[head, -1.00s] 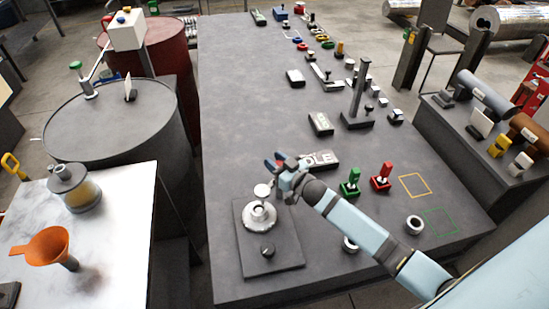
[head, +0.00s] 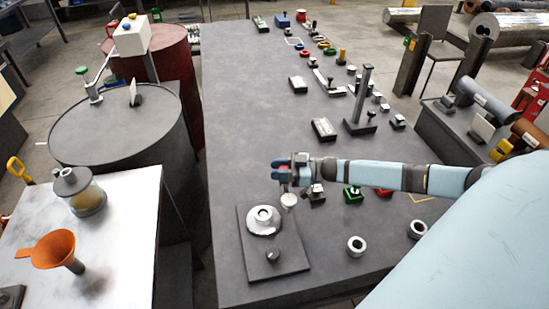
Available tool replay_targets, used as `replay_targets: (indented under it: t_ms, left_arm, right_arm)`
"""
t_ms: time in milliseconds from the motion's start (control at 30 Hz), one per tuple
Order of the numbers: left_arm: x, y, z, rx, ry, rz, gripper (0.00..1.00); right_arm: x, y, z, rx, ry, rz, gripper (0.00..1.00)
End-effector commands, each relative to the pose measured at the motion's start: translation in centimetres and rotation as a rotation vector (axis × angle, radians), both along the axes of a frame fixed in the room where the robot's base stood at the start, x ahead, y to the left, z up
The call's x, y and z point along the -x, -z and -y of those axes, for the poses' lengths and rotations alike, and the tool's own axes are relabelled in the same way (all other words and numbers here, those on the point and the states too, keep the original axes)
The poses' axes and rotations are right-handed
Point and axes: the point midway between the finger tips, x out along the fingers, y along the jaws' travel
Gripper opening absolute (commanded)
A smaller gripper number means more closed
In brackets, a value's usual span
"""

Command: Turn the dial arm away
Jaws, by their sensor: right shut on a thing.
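The dial (head: 263,220) is a pale round hub with a raised ring on a dark square plate (head: 290,262) near the bench's front. A pale disc (head: 288,200), which looks like the end of the dial arm, shows just right of the dial. Whether it joins the hub is unclear. My right gripper (head: 283,172), with blue and red fingertips, is directly above this disc, shut on the dial arm; the grip itself is largely hidden. A dark round knob (head: 272,254) stands on the plate in front of the dial. My left gripper is out of view.
A tall post (head: 362,95) stands behind. The bench's left middle is clear.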

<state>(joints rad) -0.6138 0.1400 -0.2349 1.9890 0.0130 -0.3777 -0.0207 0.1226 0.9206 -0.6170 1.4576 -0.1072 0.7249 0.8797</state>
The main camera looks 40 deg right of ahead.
Motion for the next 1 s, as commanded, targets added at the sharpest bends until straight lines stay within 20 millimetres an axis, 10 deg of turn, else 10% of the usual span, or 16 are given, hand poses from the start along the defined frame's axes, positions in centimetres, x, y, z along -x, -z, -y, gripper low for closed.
replay_targets:
  t_ms: [733, 767, 800, 1000]
  left_arm:
    - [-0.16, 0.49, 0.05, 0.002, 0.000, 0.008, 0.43]
    - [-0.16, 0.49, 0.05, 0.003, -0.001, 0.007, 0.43]
    - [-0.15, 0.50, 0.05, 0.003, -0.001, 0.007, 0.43]
    - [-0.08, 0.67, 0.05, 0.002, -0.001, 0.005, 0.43]
  right_arm:
    - [0.10, -0.04, -0.13, -0.001, -0.090, 0.001, 0.00]
    - [0.10, -0.04, -0.13, -0.001, -0.090, 0.001, 0.38]
    - [0.10, -0.04, -0.13, -0.001, -0.090, 0.001, 0.47]
    - [0.10, -0.02, -0.13, -0.001, -0.089, 0.001, 0.59]
